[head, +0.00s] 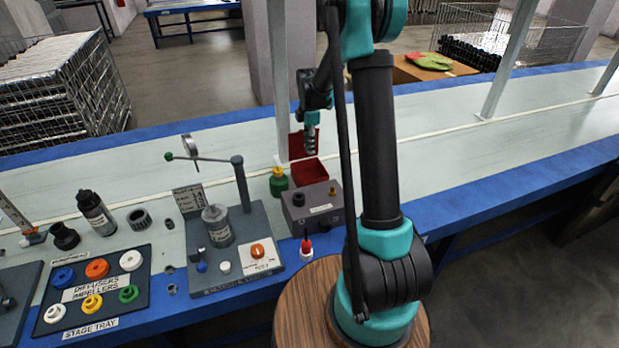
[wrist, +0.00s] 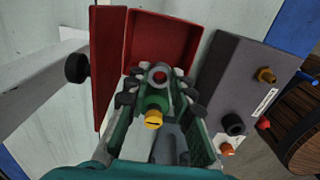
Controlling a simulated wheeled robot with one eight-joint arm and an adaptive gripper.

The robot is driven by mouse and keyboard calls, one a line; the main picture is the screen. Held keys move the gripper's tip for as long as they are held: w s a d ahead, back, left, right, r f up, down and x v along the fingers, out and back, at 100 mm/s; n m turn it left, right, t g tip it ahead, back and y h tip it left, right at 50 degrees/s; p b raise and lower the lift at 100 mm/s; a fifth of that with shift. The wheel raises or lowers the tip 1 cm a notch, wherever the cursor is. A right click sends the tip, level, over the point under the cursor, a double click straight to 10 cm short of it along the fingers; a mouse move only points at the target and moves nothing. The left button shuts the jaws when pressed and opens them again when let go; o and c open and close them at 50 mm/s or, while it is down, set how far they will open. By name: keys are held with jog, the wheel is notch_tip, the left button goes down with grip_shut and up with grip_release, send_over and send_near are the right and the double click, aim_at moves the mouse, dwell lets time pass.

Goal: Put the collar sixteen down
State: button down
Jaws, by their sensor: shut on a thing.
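My gripper (head: 311,148) hangs over the back of the bench, above the red open box (head: 308,172).
A green bottle with a yellow top (head: 279,182) stands left of the box, close by the fingers in the wrist view. A grey block (head: 322,212) with knobs stands in front. Left are a gauge stand (head: 240,185) and an impeller tray (head: 143,252). The bench at right is clear.

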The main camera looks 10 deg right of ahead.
notch_tip(320, 180, down, 15)
jog(key=shift+r, duration=0.1)
dwell(0.4)
jog(key=c, duration=1.3)
grip_release()
notch_tip(320, 180, up, 12)
jog(key=s+d+r+m+t, duration=0.1)
jog(key=s+r+m, duration=0.35)
jog(key=s, duration=0.25)
jog(key=s+d+r+m+t, duration=0.1)
jog(key=s+d+r+m, duration=0.15)
jog(key=s+m, duration=0.4)
jog(key=s+f+m+t, duration=0.2)
jog(key=s+m, duration=0.7)
jog(key=s, duration=1)
jog(key=shift+s+d, duration=0.2)
jog(key=shift+d, duration=0.2)
